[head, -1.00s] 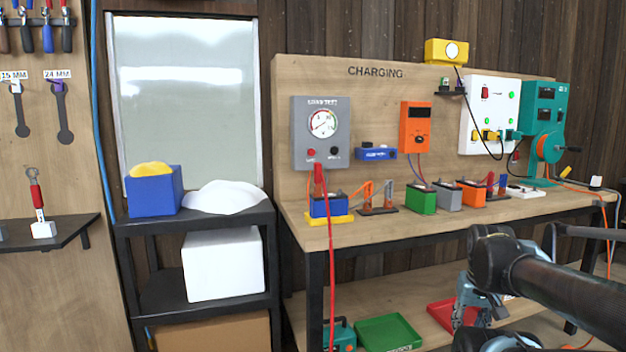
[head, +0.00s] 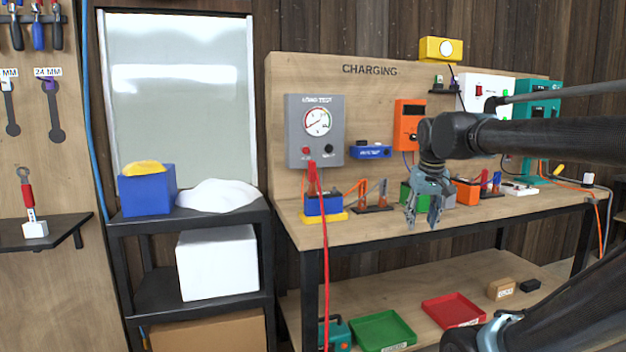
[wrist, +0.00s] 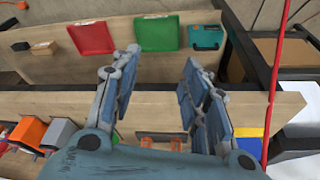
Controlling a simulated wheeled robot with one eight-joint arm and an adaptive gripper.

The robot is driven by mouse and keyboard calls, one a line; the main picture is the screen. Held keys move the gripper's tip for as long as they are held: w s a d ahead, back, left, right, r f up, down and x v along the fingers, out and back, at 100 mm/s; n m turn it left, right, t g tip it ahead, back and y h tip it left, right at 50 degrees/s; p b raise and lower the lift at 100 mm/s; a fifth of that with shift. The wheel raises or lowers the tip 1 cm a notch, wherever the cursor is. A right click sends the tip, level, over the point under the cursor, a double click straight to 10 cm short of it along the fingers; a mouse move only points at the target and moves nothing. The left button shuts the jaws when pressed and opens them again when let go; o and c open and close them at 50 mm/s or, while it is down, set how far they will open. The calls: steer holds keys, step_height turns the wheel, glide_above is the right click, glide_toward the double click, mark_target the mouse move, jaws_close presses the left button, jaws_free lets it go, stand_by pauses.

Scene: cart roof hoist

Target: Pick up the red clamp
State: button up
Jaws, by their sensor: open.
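A red clamp (head: 312,178) stands upright on top of a blue battery (head: 325,205), below the grey load tester, with a red cable (head: 325,270) hanging from it past the table edge. In the wrist view the red cable (wrist: 275,90) runs down the right side; I cannot make out the clamp there. My gripper (head: 423,222) points down in front of the bench, to the right of the red clamp and apart from it. In the wrist view my gripper (wrist: 162,65) is open, with nothing between its fingers.
Green (head: 407,196) and orange (head: 466,193) boxes sit behind my gripper. Green (head: 382,330) and red (head: 453,311) trays lie on the lower shelf. The bench's front edge lies below my gripper.

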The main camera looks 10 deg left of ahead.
steer(key=w+a+r+n, duration=0.1)
steer(key=w+a+r, duration=0.3)
steer(key=a+r, duration=0.3)
steer(key=w+a+r+n, duration=0.1)
steer(key=w+a+r, duration=0.3)
steer(key=a+r, duration=0.25)
steer(key=n+y, duration=0.2)
glide_toward(312, 174)
steer(key=shift+t, duration=0.4)
steer(key=x, duration=1.1)
steer(key=shift+w+a, duration=0.1)
steer(key=shift+w, duration=0.25)
steer(key=shift+r, duration=0.1)
jaws_close()
